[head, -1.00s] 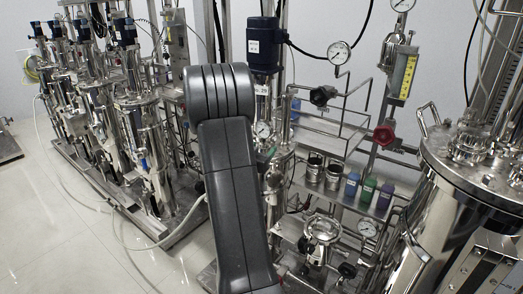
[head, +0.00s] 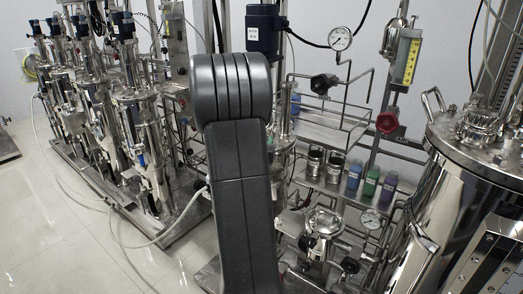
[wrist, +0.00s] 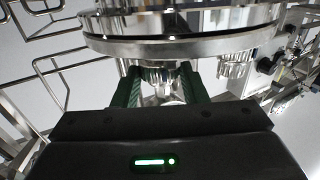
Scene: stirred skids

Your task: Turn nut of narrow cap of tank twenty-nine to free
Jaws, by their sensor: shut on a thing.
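In the wrist view my gripper (wrist: 161,80) has its two green ridged fingers on either side of a small ribbed metal nut (wrist: 158,76), and it is shut on it. The nut sits just below the rim of a round polished steel flange (wrist: 190,42). A second ribbed nut (wrist: 236,66) shows to the right, clear of the fingers. In the head view a large steel tank (head: 470,160) stands at the right with fittings on its lid. My arm's dark links fill the middle there, and my gripper is not visible. I cannot read the number twenty-nine on any tank.
A row of steel vessels (head: 135,125) on a skid stands at the left. A rack shelf holds blue, green and purple bottles (head: 371,182) and two steel cups. A red handwheel (head: 387,122) and a gauge (head: 340,38) stand behind. Open floor (head: 60,225) lies front left.

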